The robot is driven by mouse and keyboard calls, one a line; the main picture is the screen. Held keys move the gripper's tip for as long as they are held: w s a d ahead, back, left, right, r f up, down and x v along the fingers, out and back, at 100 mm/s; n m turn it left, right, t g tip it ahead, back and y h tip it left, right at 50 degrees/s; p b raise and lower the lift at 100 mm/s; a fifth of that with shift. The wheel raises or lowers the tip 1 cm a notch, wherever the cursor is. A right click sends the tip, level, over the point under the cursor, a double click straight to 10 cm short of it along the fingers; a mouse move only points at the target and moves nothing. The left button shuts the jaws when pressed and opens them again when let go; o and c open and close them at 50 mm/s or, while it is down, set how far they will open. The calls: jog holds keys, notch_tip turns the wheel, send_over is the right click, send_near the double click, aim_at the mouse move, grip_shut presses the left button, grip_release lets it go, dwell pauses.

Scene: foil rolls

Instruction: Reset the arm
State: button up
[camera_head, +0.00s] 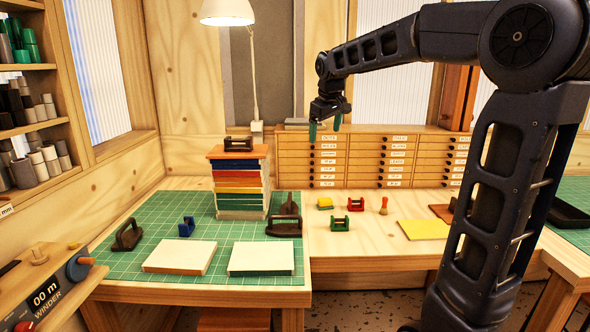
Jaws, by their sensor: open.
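My gripper (325,131) hangs from my dark arm, pointing down above the back of the bench, in front of the drawer cabinet. Its two green-tipped fingers are apart, and nothing shows between them. The arm rises on the right of the picture and reaches across to the left. The fingertips are well above the bench top and clear of the small objects on it.
A stack of colored books (240,190) with a dark roll holder (238,144) on top stands on the green mat (165,215). Two pale blocks (180,257) lie in front. A drawer cabinet (310,160) lines the back. A lamp (227,12) hangs left of my gripper. A winder (45,290) sits front left.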

jog(key=s+d+f+m, duration=0.2)
jog(key=s+d+f, duration=0.2)
jog(key=s, duration=0.5)
jog(key=s+d+f+m, duration=0.3)
jog(key=s+d+f, duration=0.2)
jog(key=s+d, duration=0.3)
jog(key=s+d+f+m, duration=0.3)
jog(key=s+d+f, duration=0.2)
jog(key=s, duration=0.5)
jog(key=shift+s+d+f+t, duration=0.25)
jog(key=shift+s+d+t, duration=0.1)
jog(key=shift+d, duration=0.3)
